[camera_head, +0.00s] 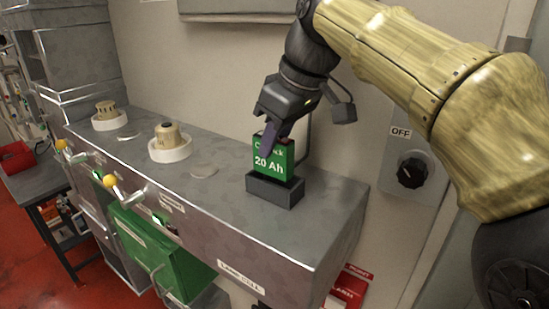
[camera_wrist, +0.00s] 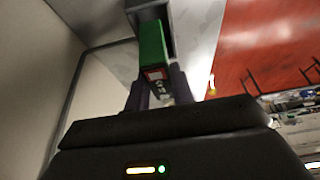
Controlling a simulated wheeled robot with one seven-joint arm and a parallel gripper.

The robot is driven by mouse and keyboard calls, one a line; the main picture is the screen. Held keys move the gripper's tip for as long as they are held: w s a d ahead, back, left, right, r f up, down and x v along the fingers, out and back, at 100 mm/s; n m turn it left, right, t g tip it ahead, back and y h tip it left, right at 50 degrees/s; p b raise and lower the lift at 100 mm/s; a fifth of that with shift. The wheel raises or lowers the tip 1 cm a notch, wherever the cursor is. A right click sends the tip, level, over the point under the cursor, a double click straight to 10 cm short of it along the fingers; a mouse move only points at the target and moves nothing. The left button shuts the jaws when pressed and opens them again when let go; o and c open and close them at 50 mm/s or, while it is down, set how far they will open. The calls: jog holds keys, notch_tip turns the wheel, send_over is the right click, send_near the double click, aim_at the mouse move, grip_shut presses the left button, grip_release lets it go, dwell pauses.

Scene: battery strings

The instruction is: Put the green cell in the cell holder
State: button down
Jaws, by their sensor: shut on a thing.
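The green cell (camera_head: 273,160), marked "20 Ah", stands upright at the dark cell holder (camera_head: 274,190) on the right part of the metal cabinet top. Its lower end meets the holder's top opening; how deep it sits cannot be told. My gripper (camera_head: 270,140) is above it, shut on the upper part of the cell. In the wrist view the green cell (camera_wrist: 153,47) shows between the fingers (camera_wrist: 158,90), with the dark holder (camera_wrist: 146,6) beyond it.
The metal cabinet top (camera_head: 222,190) also carries two beige knobs on white bases, one in the middle (camera_head: 168,137) and one farther left (camera_head: 106,111). Levers with yellow balls (camera_head: 110,181) stick out in front. A wall switch marked OFF (camera_head: 411,172) is at the right.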

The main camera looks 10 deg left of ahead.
aim_at(276, 156)
jog(key=shift+f, duration=1.85)
jog(key=shift+f, duration=0.15)
jog(key=c, duration=1.2)
grip_release()
jog(key=shift+s+d+r, duration=0.15)
jog(key=shift+s+r, duration=0.05)
jog(key=shift+r, duration=0.25)
jog(key=v, duration=1.1)
